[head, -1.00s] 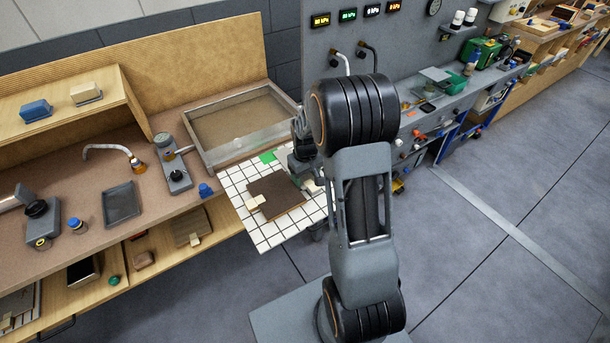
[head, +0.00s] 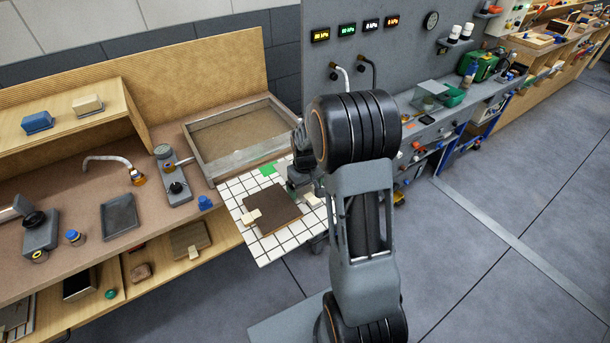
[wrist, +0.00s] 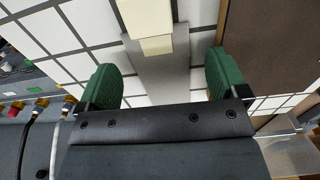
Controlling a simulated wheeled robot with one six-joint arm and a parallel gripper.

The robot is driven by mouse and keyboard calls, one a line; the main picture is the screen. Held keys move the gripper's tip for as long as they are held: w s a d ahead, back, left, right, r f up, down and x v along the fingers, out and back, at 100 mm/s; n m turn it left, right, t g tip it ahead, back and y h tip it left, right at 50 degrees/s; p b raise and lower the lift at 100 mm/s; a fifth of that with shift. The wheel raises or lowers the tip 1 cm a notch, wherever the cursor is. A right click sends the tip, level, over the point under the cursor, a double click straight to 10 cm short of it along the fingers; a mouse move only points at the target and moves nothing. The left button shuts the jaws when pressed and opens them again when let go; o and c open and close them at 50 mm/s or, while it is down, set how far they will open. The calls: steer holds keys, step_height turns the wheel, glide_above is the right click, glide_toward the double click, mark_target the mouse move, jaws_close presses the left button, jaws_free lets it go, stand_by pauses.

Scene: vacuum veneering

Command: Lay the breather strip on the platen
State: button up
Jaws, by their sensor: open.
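The platen (head: 262,246) is a white surface with a dark grid at the bench front. A flat grey strip, which looks like the breather strip (wrist: 160,76), lies over the grid in the wrist view. A cream block or tab (wrist: 157,46) sits at its far end; a cream piece also shows beside my gripper in the head view (head: 314,201). My gripper (wrist: 166,78) is open, its green fingers apart on either side of the grey strip. I cannot tell whether they touch the platen. In the head view my gripper (head: 304,186) is partly hidden by my arm.
A brown panel (head: 272,206) lies on the platen, with another cream piece (head: 251,217) at its edge. A green patch (head: 267,170) lies behind it. A framed tray (head: 212,170) stands behind the platen. A valve fitting (head: 176,187) and blue knob (head: 205,203) are to the left.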

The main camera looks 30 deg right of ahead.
step_height(320, 180, up, 13)
steer(key=shift+b, duration=0.45)
